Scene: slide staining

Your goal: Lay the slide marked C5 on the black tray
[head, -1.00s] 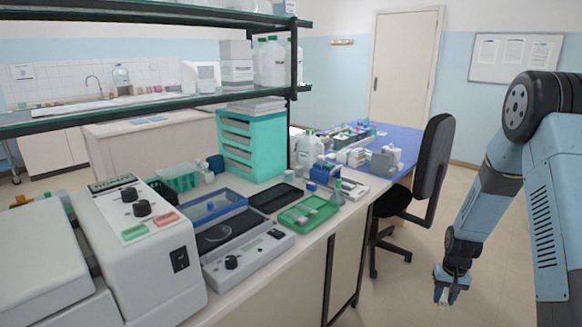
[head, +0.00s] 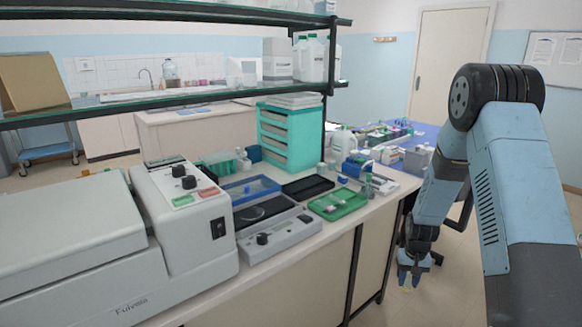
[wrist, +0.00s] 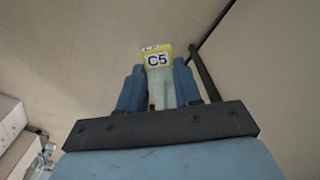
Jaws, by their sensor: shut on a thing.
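My gripper (head: 409,274) hangs low beside the bench front, over the floor, in the head view. In the wrist view my gripper (wrist: 158,88) is shut on the slide marked C5 (wrist: 157,61), whose yellow label end sticks out past the blue fingers. The rest of the slide lies between the fingers. The black tray (head: 307,188) lies flat on the bench, behind the green tray (head: 338,204), up and to the left of my gripper in the head view. Its surface looks empty.
A grey instrument (head: 279,237) and a large white machine (head: 184,219) stand left of the trays. A blue tray (head: 250,190) and a teal drawer unit (head: 290,137) are nearby. A shelf (head: 180,106) overhangs the bench. Bottles and a rack stand right of the trays.

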